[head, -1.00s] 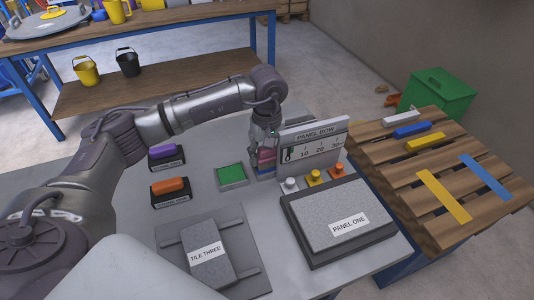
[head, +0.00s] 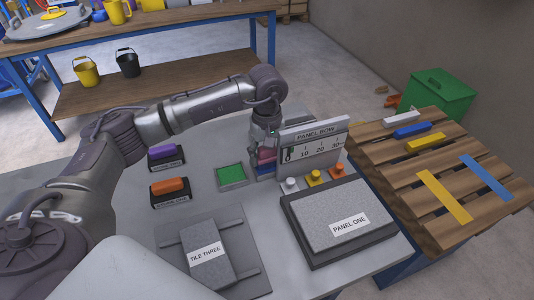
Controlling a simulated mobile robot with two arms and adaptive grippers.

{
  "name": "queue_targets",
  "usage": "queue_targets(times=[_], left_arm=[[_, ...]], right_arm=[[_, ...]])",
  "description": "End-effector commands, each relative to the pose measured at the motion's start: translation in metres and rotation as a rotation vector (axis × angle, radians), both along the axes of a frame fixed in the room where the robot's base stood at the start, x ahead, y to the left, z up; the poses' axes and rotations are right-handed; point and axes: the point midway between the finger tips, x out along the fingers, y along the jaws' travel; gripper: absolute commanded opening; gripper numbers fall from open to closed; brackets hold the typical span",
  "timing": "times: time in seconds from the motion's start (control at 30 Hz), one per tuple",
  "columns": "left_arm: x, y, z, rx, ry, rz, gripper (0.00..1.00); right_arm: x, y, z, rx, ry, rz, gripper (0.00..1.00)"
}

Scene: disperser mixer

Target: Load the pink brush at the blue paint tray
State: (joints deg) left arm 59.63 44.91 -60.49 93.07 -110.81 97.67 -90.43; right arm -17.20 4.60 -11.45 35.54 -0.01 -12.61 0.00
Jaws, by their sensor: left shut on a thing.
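My left gripper (head: 264,146) reaches down beside the panel board and is shut on the pink brush (head: 266,156). The brush is partly hidden by the gripper fingers. The blue paint tray (head: 265,170) shows as a small blue patch right under the brush, mostly hidden by the gripper and brush. I cannot tell whether the brush touches the paint. My right gripper is not in view.
A green tray (head: 231,174) lies just left. The "PANEL ROW" board (head: 316,146) stands close at the right, with white, yellow and orange knobs in front. Purple (head: 166,152) and orange (head: 170,186) brushes rest at the left. Panel one (head: 335,212) lies in front.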

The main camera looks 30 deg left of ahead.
Motion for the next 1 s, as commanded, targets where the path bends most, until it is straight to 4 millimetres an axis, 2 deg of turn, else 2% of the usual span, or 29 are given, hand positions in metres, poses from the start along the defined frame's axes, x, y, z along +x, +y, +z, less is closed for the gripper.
queue_targets(times=[0.27,1.0], left_arm=[[-0.001,0.000,0.004,0.001,0.004,-0.001,0.34],[0.000,0.000,0.065,0.000,0.000,0.000,0.34]], right_arm=[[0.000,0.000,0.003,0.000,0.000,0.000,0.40],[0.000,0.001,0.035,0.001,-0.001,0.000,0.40]])
